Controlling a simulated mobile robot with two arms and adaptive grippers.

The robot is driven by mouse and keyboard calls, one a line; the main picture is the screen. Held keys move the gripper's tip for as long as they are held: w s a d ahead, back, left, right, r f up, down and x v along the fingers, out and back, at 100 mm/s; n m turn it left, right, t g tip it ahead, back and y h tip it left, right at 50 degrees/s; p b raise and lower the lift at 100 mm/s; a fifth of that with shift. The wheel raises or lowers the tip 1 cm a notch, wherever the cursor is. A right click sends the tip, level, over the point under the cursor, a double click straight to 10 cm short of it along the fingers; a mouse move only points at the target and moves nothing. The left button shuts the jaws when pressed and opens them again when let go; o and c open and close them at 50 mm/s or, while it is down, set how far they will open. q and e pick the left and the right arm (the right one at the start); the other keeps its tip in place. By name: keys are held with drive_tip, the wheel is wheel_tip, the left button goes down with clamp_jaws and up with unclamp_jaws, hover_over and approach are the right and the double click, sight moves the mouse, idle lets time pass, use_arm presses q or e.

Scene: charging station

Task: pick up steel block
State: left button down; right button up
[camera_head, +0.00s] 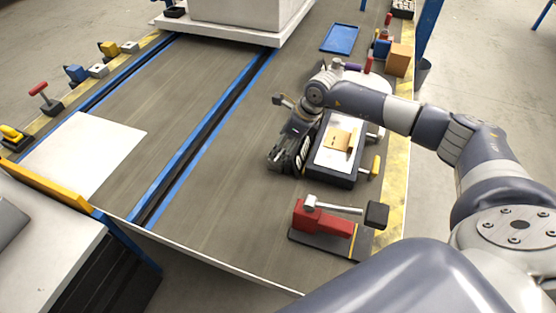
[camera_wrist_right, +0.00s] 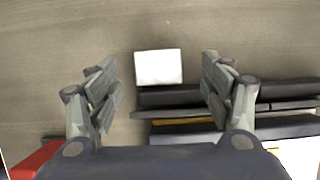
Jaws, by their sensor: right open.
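The steel block (camera_wrist_right: 158,67) shows in the right wrist view as a small pale, bright rectangular face on the grey-brown table. It sits between and slightly beyond the fingers, with a gap on each side. In the head view I cannot make it out; my right gripper and wrist cover that area. My right gripper (camera_head: 288,152) is low over the table, just left of a black stand. Its two fingers are spread and empty in the right wrist view (camera_wrist_right: 160,84). My left gripper is in neither view.
The black stand (camera_head: 343,178) with a white top carries a small tan box (camera_head: 341,140). A red clamp (camera_head: 322,220) stands in front. A blue tray (camera_head: 340,38) and an orange-brown box (camera_head: 398,60) lie farther back. The table left of the gripper is clear up to blue-edged rails (camera_head: 205,130).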

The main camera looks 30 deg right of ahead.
sight(279, 154)
drive_tip(key=x, duration=0.4)
drive_tip(key=shift+s+f+b, duration=0.2)
drive_tip(key=shift+f+b, duration=0.15)
drive_tip(key=shift+f, duration=0.1)
drive_tip(key=shift+w+a+f, duration=0.1)
drive_tip(key=shift+f, duration=0.05)
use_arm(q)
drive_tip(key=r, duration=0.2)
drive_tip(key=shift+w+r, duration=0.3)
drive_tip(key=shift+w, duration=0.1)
use_arm(e)
drive_tip(key=shift+c, duration=0.5)
drive_tip(key=c, duration=1.4)
drive_tip(key=shift+c, duration=0.3)
